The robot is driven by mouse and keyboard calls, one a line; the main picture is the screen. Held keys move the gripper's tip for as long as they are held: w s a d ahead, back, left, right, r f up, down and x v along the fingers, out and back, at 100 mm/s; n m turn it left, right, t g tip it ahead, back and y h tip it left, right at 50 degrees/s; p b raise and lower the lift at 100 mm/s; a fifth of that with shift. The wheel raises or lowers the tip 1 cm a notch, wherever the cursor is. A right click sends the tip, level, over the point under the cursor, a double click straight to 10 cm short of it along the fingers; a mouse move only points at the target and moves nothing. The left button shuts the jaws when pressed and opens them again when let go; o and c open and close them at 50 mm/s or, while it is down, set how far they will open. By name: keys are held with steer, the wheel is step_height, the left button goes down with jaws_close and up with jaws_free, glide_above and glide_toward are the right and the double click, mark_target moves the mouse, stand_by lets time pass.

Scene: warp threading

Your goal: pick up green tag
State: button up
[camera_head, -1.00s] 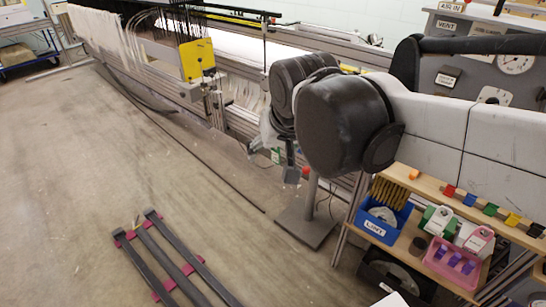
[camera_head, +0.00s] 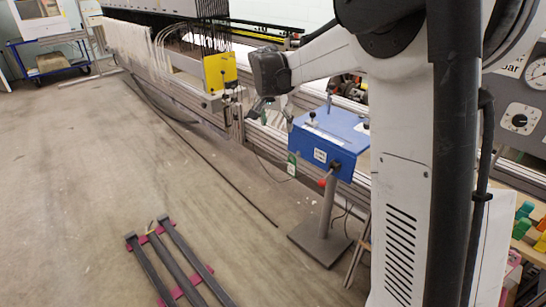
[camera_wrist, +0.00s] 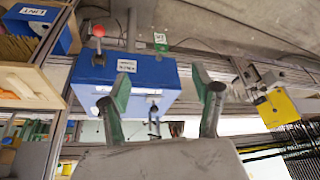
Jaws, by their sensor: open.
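Two green pieces could be the green tag, and I cannot tell which is meant. A green piece (camera_head: 524,210) is among coloured pieces on the wooden shelf at the right edge of the head view. A small green-and-white label (camera_head: 291,158) hangs below the blue box; it also shows in the wrist view (camera_wrist: 160,38). My gripper (camera_head: 273,112) is left of the blue box, far from the shelf. In the wrist view its green-padded fingers (camera_wrist: 160,90) are spread with nothing between them. My arm hides part of the shelf.
The blue box (camera_head: 335,128) with a red-knobbed lever stands on a post by the loom rail. A yellow block (camera_head: 220,71) is on the loom at left. A rack of dark bars (camera_head: 172,262) lies on the floor; open floor surrounds it.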

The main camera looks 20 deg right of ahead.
steer(key=w+d+f+m+g+b, duration=0.1)
steer(key=w+d+f+m, duration=0.25)
steer(key=w+f, duration=0.6)
steer(key=m+h+b, duration=0.1)
glide_toward(291, 166)
steer(key=shift+g, duration=0.5)
steer(key=x, duration=0.2)
steer(key=b+x, duration=0.1)
steer(key=w+b+x, duration=0.1)
steer(key=x, duration=0.1)
steer(key=shift+w+a+f, duration=0.15)
steer(key=shift+a+f, duration=0.05)
steer(key=shift+f, duration=0.15)
steer(key=shift+s+d+b+x, duration=0.15)
steer(key=shift+b+x, duration=0.3)
steer(key=shift+x, duration=0.9)
steer(key=shift+s+d+b+x, duration=0.15)
steer(key=shift+b+x, duration=0.3)
steer(key=shift+x, duration=0.9)
steer(key=shift+r, duration=0.1)
steer(key=c, duration=1.1)
steer(key=shift+r, duration=0.1)
